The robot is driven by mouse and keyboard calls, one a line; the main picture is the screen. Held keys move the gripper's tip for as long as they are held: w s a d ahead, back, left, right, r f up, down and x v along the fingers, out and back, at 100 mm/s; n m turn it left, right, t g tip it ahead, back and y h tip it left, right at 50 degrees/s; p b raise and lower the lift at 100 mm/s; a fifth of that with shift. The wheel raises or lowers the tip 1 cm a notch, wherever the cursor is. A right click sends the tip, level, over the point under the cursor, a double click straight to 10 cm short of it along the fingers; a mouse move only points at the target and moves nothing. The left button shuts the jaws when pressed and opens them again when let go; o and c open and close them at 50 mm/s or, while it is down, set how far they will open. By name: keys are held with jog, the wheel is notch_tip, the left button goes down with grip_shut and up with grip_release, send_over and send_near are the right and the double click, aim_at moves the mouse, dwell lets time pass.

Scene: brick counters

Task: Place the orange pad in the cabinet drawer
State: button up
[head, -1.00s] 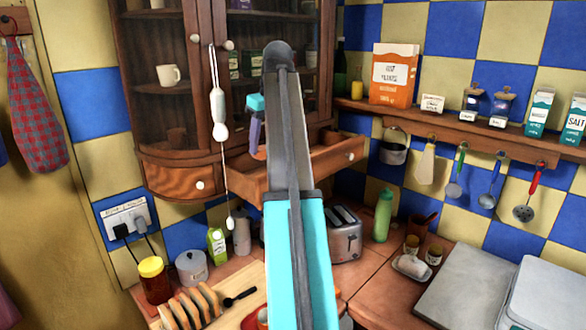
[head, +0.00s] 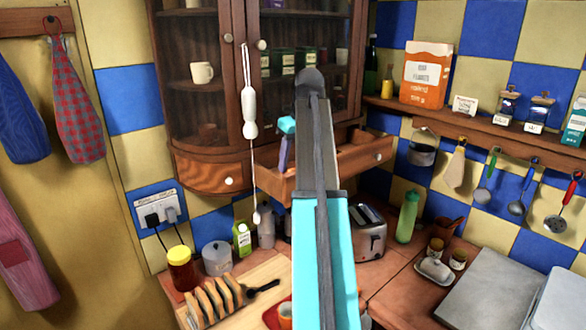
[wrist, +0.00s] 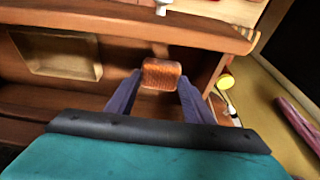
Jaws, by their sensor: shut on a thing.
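The orange pad (wrist: 164,74) is a small brown-orange block between the purple fingers of my gripper (wrist: 161,77) in the wrist view. My gripper is shut on it. In the head view my gripper (head: 283,155) points down at the left part of the open cabinet drawer (head: 362,160); the pad is not visible there, behind the arm and drawer front. In the wrist view the wooden drawer (wrist: 190,30) surrounds the pad on several sides. The pad appears over or inside the drawer; its exact height above the drawer floor cannot be told.
The wooden cabinet (head: 200,125) with glass doors stands above the drawer. A white pull cord (head: 249,105) hangs just left of my gripper. A toaster (head: 370,230), a green bottle (head: 407,215) and a toast rack (head: 213,303) stand on the counter below.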

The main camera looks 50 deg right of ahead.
aim_at(294, 165)
jog(key=shift+f, duration=0.1)
jog(key=shift+f+p, duration=0.8)
jog(key=shift+f, duration=1)
jog(key=o, duration=0.9)
jog(key=shift+r, duration=0.15)
jog(key=b+v, duration=0.5)
jog(key=v, duration=0.6)
jog(key=shift+s+r, duration=0.15)
jog(key=shift+r, duration=0.2)
jog(key=shift+s, duration=0.15)
